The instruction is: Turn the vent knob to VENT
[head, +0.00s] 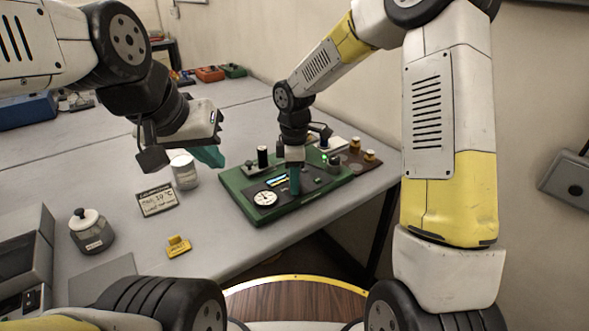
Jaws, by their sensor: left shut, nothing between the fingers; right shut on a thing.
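The green panel (254,215) lies on the table and carries a round white gauge (265,198), a small lit display (277,181) and a green lamp (324,159). My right gripper (295,185) points down at the middle of the panel, just right of the display. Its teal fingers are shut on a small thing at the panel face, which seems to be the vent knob. The fingers hide it, so its pointer and the VENT mark cannot be read. My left gripper (210,156) is shut and empty, above the table left of the panel.
A white can (185,172) stands beneath my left gripper. A label card (157,200), a yellow tag (178,246) and a lidded grey jar (91,232) stand nearer. The table's front edge runs close to the panel.

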